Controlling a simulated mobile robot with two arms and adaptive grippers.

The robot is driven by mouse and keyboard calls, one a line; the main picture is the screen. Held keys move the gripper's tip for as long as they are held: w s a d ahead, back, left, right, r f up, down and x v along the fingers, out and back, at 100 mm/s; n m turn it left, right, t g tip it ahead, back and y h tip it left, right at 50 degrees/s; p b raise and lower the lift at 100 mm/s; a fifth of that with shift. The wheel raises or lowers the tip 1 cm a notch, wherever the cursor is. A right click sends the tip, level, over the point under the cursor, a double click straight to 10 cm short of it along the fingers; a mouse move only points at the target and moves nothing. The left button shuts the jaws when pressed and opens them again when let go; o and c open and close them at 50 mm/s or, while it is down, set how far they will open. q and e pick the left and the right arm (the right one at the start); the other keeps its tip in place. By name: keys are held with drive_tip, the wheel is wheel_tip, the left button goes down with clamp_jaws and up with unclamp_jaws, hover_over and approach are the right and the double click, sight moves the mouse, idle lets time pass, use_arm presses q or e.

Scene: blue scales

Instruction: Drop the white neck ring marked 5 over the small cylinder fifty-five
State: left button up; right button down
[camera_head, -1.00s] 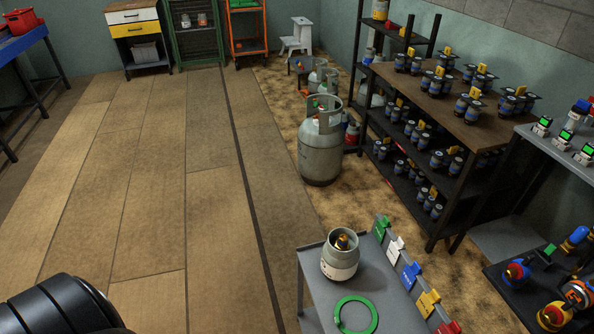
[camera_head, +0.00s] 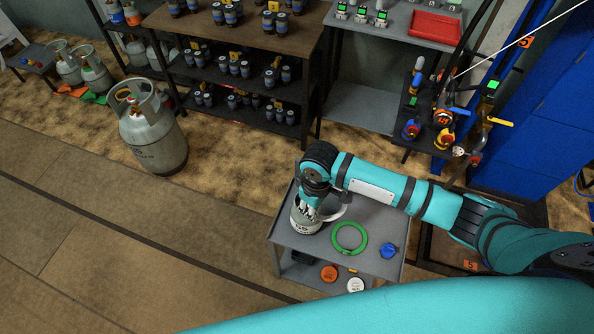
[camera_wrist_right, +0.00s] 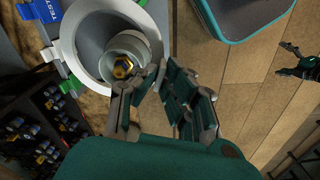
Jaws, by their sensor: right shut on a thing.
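The small cylinder (camera_head: 303,222), grey with a pale band, stands upright on the grey cart (camera_head: 290,242). Its number is too small to read surely. My right gripper (camera_head: 314,208) is over it, shut on the white neck ring (camera_head: 340,210). In the right wrist view my right gripper (camera_wrist_right: 150,82) grips the rim of the white ring (camera_wrist_right: 70,60). The cylinder top (camera_wrist_right: 128,48) with its brass valve shows through the opening, off centre toward the gripped side. The ring looks above the cylinder; its mark is hidden. A dark gripper-like shape (camera_wrist_right: 300,62), perhaps my left gripper, is far right.
A green ring (camera_head: 349,238) lies flat on the cart, with a blue piece (camera_head: 389,251) beside it. A larger grey cylinder (camera_head: 152,138) stands on the floor to the left. Shelves (camera_head: 235,70) line the back. Open floor lies at the left.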

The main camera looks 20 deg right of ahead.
drive_tip(key=shift+w+a+r+n+p, duration=1)
drive_tip(key=shift+w+r+n+p, duration=0.9)
drive_tip(key=shift+p, duration=0.95)
use_arm(q)
drive_tip(key=shift+s+d+r+b, duration=0.1)
drive_tip(key=shift+d+r+b, duration=0.15)
drive_tip(key=shift+r+b, duration=0.45)
drive_tip(key=shift+w+d+r+b, duration=0.1)
drive_tip(key=shift+d+r+b, duration=0.15)
drive_tip(key=shift+r, duration=0.8)
drive_tip(key=shift+s+d+r+b, duration=0.1)
drive_tip(key=shift+d+r+b, duration=0.1)
drive_tip(key=shift+r+b, duration=0.5)
use_arm(e)
drive_tip(key=shift+s+f, duration=0.1)
drive_tip(key=shift+f, duration=2.4)
use_arm(q)
drive_tip(key=shift+a+r+p, duration=0.1)
drive_tip(key=shift+r+p, duration=0.35)
drive_tip(key=shift+p, duration=0.05)
use_arm(e)
drive_tip(key=shift+r, duration=0.1)
use_arm(q)
drive_tip(key=shift+a, duration=0.1)
drive_tip(key=shift+r+p, duration=0.5)
drive_tip(key=shift+f, duration=0.2)
use_arm(e)
drive_tip(key=shift+f, duration=0.35)
